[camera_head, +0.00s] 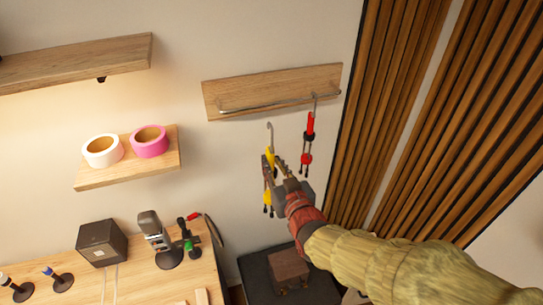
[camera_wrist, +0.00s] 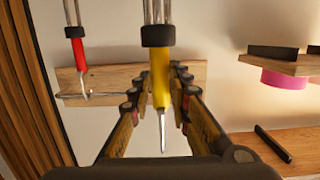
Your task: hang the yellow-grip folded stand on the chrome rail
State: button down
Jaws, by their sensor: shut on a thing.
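The yellow-grip folded stand (camera_head: 269,154) hangs upright in my gripper (camera_head: 273,168), its metal hook pointing up. In the wrist view, the yellow grip (camera_wrist: 161,68) sits between the fingers of my gripper (camera_wrist: 163,80), which are shut on it; its hook end points down in that picture. The chrome rail (camera_head: 265,104) runs along a wooden wall board (camera_head: 250,90). In the head view the hook shows just below the rail, with a gap between them. How far it is from the wall is hard to tell. The rail also shows in the wrist view (camera_wrist: 72,95), partly hidden.
A red-grip stand (camera_head: 310,123) hangs at the rail's right end. The left part of the rail is bare. Left are a shelf (camera_head: 130,172) with white and pink tape rolls and a desk (camera_head: 130,275) with microphones. Slatted wood panels (camera_head: 380,100) stand right.

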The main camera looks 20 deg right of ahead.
jog(key=w+f, duration=0.2)
jog(key=w, duration=1.4)
jog(key=shift+p, duration=0.45)
dwell(0.9)
jog(key=shift+f, duration=0.1)
jog(key=c, duration=1.6)
grip_release()
jog(key=shift+f, duration=0.1)
jog(key=shift+s+f, duration=0.1)
